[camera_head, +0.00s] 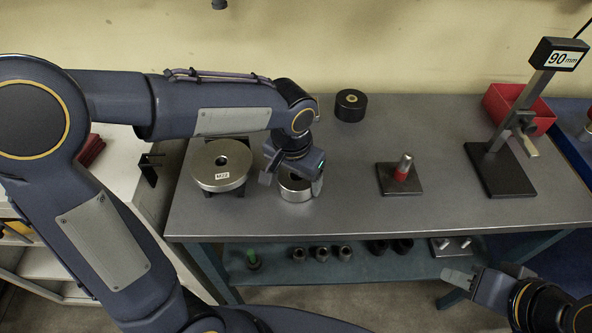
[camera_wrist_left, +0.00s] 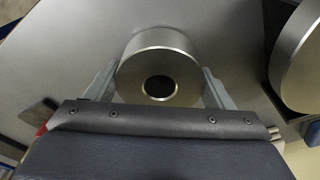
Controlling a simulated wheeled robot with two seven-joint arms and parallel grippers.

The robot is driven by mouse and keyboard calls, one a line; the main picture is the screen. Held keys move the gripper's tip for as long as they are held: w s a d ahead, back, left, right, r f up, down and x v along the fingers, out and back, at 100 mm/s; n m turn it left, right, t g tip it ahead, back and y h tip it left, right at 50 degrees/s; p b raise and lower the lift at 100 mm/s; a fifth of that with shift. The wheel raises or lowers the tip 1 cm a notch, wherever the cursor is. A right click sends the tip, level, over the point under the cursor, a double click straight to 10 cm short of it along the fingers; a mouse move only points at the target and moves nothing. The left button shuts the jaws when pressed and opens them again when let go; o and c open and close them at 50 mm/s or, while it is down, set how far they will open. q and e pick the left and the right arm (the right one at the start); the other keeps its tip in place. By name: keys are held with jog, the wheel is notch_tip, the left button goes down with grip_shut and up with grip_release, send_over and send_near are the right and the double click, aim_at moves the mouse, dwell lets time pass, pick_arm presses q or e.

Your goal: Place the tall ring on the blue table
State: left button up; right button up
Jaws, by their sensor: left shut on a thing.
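A silver metal ring with a thick, tall wall (camera_head: 297,190) is on the grey workbench, and it also shows in the left wrist view (camera_wrist_left: 158,62) with a dark centre hole. My left gripper (camera_head: 296,180) is shut on this ring, with one finger on each side of it. The ring looks upright and at or close to the bench top; I cannot tell whether it touches. A blue surface (camera_head: 570,146) shows at the far right edge. My right gripper (camera_head: 462,278) is low at the right, in front of the bench, empty as far as shown.
A wide silver disc labelled M22 (camera_head: 221,166) stands left of the ring. A black roll (camera_head: 351,105) is behind. A small plate with a red-based peg (camera_head: 401,174), a gauge stand (camera_head: 500,168) and a red bin (camera_head: 516,108) are to the right. The bench's front middle (camera_head: 400,215) is clear.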

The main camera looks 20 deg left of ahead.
aim_at(293, 180)
pick_arm(q)
jog(key=shift+r, duration=0.15)
jog(key=o, duration=2)
jog(key=shift+f, duration=0.2)
jog(key=shift+r, duration=0.1)
notch_tip(293, 180, up, 12)
jog(key=s+p, duration=0.1)
jog(key=s, duration=0.1)
jog(key=s+a+f+n+t+h, duration=0.1)
jog(key=s+a+f, duration=0.1)
jog(key=s+a, duration=0.1)
jog(key=s+a+f+n+t+h, duration=0.1)
jog(key=s+a+f+n, duration=0.1)
jog(key=s, duration=0.4)
jog(key=s+a+f+n+t+h, duration=0.1)
jog(key=s+a+f+n+t, duration=0.1)
jog(key=s+a+f, duration=0.1)
jog(key=shift+s+a, duration=0.35)
jog(key=shift+s, duration=0.3)
jog(key=shift+s+a, duration=0.3)
jog(key=shift+s, duration=0.3)
